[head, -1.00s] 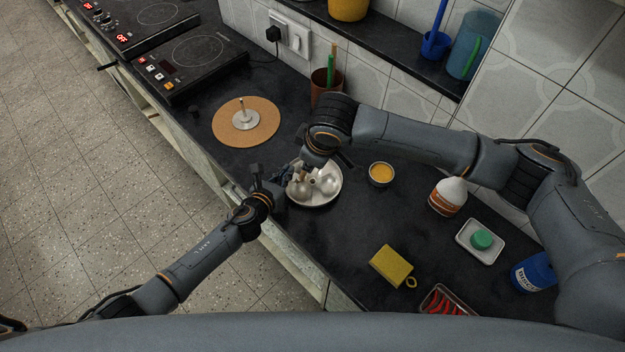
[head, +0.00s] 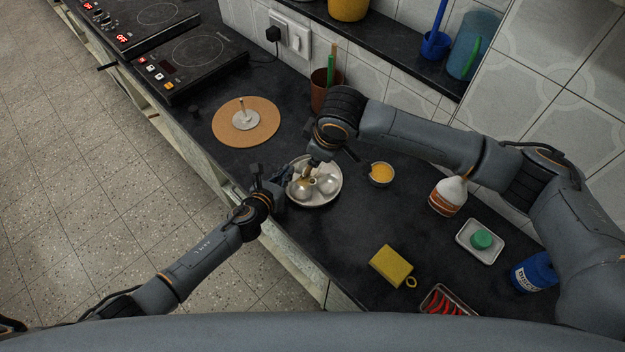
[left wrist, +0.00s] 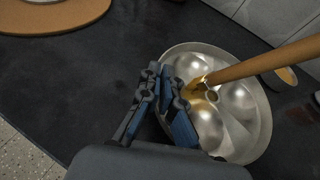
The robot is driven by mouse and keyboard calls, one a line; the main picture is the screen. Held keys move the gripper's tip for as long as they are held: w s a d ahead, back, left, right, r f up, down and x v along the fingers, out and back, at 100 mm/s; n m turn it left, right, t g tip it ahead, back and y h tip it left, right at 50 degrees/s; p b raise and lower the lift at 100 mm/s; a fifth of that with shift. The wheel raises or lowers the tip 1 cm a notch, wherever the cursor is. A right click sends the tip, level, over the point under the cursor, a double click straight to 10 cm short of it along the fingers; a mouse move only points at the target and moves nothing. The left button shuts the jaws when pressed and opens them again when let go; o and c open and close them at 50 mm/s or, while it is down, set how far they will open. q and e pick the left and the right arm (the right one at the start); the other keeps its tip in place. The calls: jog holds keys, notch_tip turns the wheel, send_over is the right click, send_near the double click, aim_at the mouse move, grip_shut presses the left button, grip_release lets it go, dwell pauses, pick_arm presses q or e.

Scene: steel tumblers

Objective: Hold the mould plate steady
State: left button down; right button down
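The mould plate (head: 328,200) is a round steel plate with several domed shapes and a small hole in the middle, lying on the dark counter. It fills the right of the left wrist view (left wrist: 258,118). My left gripper (head: 281,181) is at its near-left rim; in the left wrist view its fingers (left wrist: 158,78) are close together with the rim between them. A wooden stick (left wrist: 265,62) slants down to the plate's middle. My right gripper (head: 316,160) is over the plate, seemingly around this stick; its fingertips are mostly hidden.
A small bowl of yellow stuff (head: 381,173) stands right of the plate. A cork mat (head: 262,133) with a metal piece lies to the left. The counter edge is close to my left gripper.

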jog(key=shift+w+d, duration=0.2)
jog(key=shift+w+d, duration=1.35)
jog(key=shift+d, duration=0.05)
jog(key=shift+s+a+f, duration=0.1)
jog(key=shift+s+a, duration=1.35)
jog(key=shift+a, duration=0.05)
jog(key=s+a, duration=0.2)
jog(key=shift+s+a, duration=0.35)
jog(key=shift+a, duration=0.05)
jog(key=shift+s+d+f, duration=0.1)
jog(key=shift+s+d, duration=1.6)
jog(key=shift+s, duration=0.05)
